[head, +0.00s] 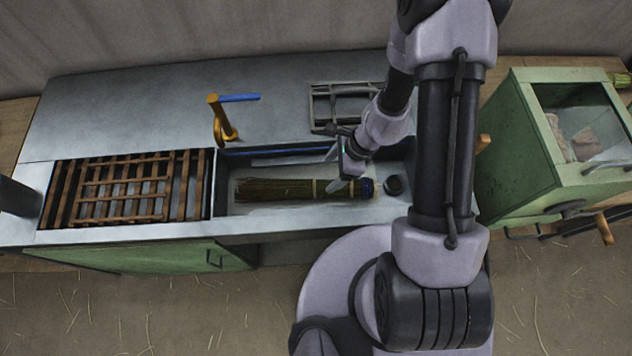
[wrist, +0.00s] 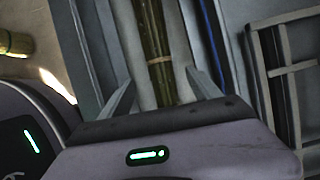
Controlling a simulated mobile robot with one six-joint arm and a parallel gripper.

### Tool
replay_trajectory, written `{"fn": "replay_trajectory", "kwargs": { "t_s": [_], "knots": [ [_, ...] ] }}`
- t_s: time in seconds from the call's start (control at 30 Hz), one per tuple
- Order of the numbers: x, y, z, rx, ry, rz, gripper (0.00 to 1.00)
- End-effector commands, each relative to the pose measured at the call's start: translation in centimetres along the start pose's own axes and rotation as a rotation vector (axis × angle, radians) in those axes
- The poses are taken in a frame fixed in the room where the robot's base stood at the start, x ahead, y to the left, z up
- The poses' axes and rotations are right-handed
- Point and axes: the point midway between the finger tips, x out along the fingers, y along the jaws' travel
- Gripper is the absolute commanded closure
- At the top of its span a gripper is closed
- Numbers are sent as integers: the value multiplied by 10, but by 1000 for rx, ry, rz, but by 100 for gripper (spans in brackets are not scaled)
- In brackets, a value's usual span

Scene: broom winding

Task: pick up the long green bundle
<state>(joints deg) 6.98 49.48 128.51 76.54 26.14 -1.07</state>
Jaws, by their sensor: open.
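The long green bundle (head: 275,190) lies flat, left to right, in the sunken trough (head: 225,180) of the metal bench. A pale band ties it, and its right end is dark blue. My gripper (head: 343,184) is over the bundle's right part. In the wrist view the bundle (wrist: 154,40) runs between the spread fingers of my gripper (wrist: 162,92), with a gap on both sides. The gripper is open and empty. Whether the fingertips reach down beside the bundle, I cannot tell.
A brown slatted grate (head: 125,187) is left of the trough. A yellow tap with a blue handle (head: 238,98) stands behind it. A metal rack (head: 345,104) lies behind my gripper. A green glass-topped cabinet (head: 515,150) stands right. Another bundle (wrist: 14,43) shows at the wrist view's left edge.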

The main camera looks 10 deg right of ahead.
Motion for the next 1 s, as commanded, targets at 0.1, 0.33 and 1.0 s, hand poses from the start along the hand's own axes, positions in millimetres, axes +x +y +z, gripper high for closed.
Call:
{"fn": "replay_trajectory", "kwargs": {
  "t_s": [0.1,0.33,1.0],
  "knots": [
    [41,1,-2,-1,-1,2,27],
    [72,0,-1,-3,-1,0,27],
    [117,2,-5,-3,-1,-1,61]
  ]
}}
